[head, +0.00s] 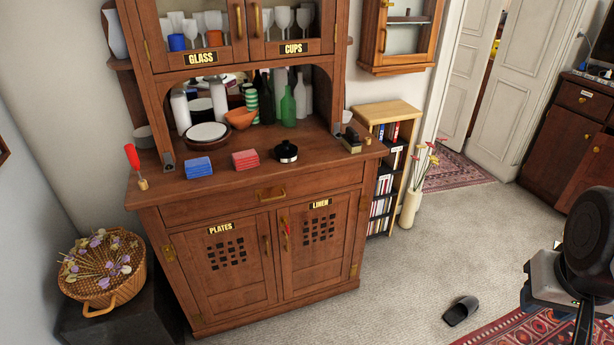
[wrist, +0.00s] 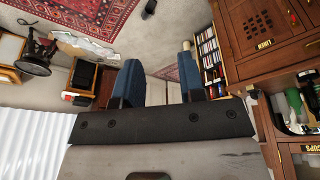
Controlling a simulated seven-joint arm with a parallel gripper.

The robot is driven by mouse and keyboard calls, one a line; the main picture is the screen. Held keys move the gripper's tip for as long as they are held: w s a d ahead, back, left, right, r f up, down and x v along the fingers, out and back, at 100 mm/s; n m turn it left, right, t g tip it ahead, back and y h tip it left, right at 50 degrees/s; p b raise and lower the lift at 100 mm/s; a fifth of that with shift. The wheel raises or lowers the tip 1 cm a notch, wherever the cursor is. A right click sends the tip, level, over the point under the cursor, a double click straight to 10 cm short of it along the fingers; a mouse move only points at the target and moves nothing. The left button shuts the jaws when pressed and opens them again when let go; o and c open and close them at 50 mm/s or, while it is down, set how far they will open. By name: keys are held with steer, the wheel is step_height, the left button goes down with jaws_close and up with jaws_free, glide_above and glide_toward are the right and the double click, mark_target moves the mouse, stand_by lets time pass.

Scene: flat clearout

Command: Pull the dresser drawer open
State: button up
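The wooden dresser (head: 230,184) stands against the wall in the head view. Its wide drawer (head: 225,204) sits under the worktop, above two doors, with a brass handle (head: 271,194) in the middle. The drawer front looks flush, so it appears shut. In the wrist view part of the dresser (wrist: 262,66) shows at the right, turned on its side. My gripper (wrist: 158,84) has two blue fingers spread apart with nothing between them. It is well away from the drawer. My arm shows at the right edge of the head view; the fingertips are not clear there.
The worktop holds a blue block (head: 198,167), a red block (head: 245,159) and a black-lidded pot (head: 286,152). A bookcase (head: 388,115) and a vase (head: 410,207) stand to the right. A wicker basket (head: 102,268) is at the left. A dark slipper (head: 460,311) lies on the carpet.

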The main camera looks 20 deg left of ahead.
steer(key=w+a+f+n+t, duration=0.15)
steer(key=w+a+n, duration=0.3)
steer(key=w, duration=0.65)
steer(key=w+a+f+n+t, duration=0.1)
steer(key=w+a+n+t, duration=0.3)
steer(key=w, duration=0.7)
steer(key=w+a+f+n+y, duration=0.2)
steer(key=w+a+f+n, duration=0.1)
steer(key=w+a, duration=0.4)
steer(key=w+a+f+n+y, duration=0.2)
steer(key=w+a+f+n, duration=0.15)
steer(key=w+a, duration=0.4)
steer(key=n+g+y, duration=0.3)
steer(key=n+y, duration=0.8)
steer(key=n, duration=0.4)
glide_toward(275, 199)
steer(key=a, duration=0.3)
steer(key=shift+w+f, duration=0.35)
steer(key=shift+w, duration=0.05)
steer(key=shift+a, duration=0.1)
steer(key=shift+x, duration=3.7)
